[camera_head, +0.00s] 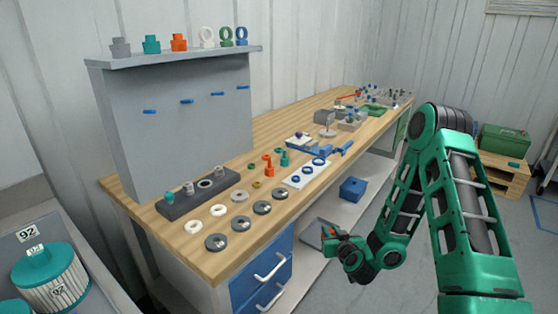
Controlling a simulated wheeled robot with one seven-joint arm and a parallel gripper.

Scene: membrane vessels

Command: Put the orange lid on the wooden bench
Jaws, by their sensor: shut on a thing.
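My gripper (329,237) is low in front of the wooden bench (275,128), beyond the bench top's front edge and near the blue drawers. The wooden bench top runs from the near left to the far right.
Grey and white rings, orange and teal fittings (285,158) and a dark block (197,192) crowd the bench's near part. A grey panel (165,120) with a shelf of coloured parts stands behind. A blue box (353,188) sits on the lower shelf. Vessels stand at left.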

